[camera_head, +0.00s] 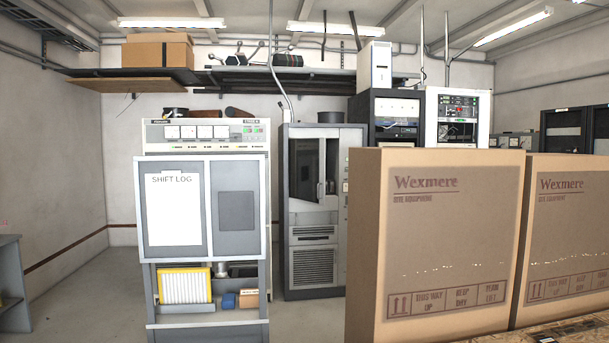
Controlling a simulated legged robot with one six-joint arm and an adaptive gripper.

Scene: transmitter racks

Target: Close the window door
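My gripper is not in view.
A grey rack with a shift log sheet (174,209) stands at front left. Bare floor (308,320) shows between the rack and cartons.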

